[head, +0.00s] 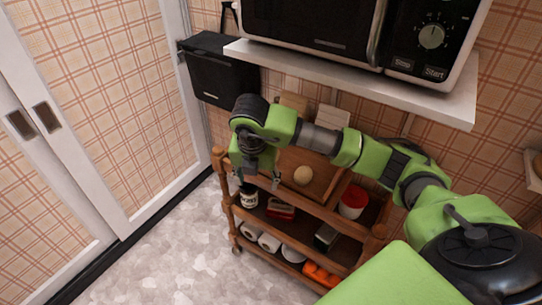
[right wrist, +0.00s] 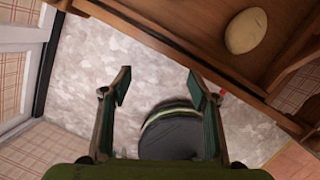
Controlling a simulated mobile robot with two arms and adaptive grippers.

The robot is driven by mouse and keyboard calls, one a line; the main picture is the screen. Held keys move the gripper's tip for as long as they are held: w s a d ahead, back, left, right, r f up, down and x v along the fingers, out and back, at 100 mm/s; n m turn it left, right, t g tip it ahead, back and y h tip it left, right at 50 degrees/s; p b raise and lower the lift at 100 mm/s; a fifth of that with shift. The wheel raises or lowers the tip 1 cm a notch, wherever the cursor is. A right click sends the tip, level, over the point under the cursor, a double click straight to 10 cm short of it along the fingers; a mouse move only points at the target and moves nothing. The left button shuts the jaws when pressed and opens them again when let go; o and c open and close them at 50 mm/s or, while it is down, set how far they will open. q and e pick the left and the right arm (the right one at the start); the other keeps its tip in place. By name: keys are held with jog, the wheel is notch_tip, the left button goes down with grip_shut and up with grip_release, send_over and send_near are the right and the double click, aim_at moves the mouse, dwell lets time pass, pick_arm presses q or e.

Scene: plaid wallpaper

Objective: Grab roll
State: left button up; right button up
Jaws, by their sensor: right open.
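A round beige roll (head: 303,175) lies in a wooden tray (head: 320,182) on top of the wooden cart. It also shows at the upper right of the right wrist view (right wrist: 246,30), outside the jaws. My right gripper (head: 262,180) hangs at the left end of the cart, left of the roll and apart from it. My left gripper is not in view.
The wooden cart (head: 231,208) holds a jar, a red-and-white item, a red tub (head: 353,202) and white cylinders (head: 270,242) on its shelves. A shelf (head: 350,78) with a microwave (head: 320,30) overhangs the back. A black box (head: 218,70) hangs at left. The floor left is clear.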

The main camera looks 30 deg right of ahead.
jog(key=shift+h, duration=0.3)
jog(key=w+d, duration=0.1)
jog(key=d, duration=0.1)
jog(key=w+d, duration=0.4)
jog(key=shift+d+r, duration=0.2)
jog(key=shift+d, duration=0.1)
jog(key=shift+w+d, duration=0.55)
jog(key=shift+w, duration=0.1)
jog(key=shift+w+d+f+b, duration=0.2)
jog(key=shift+w+d, duration=0.4)
jog(key=shift+w+d+f+b, duration=0.15)
jog(key=shift+w+d+f, duration=0.05)
jog(key=shift+w+d, duration=0.4)
jog(key=shift+f, duration=0.6)
jog(key=shift+w+d+f, duration=0.2)
jog(key=shift+f, duration=0.25)
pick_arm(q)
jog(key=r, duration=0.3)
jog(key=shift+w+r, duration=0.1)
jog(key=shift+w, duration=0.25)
pick_arm(e)
jog(key=c, duration=1.2)
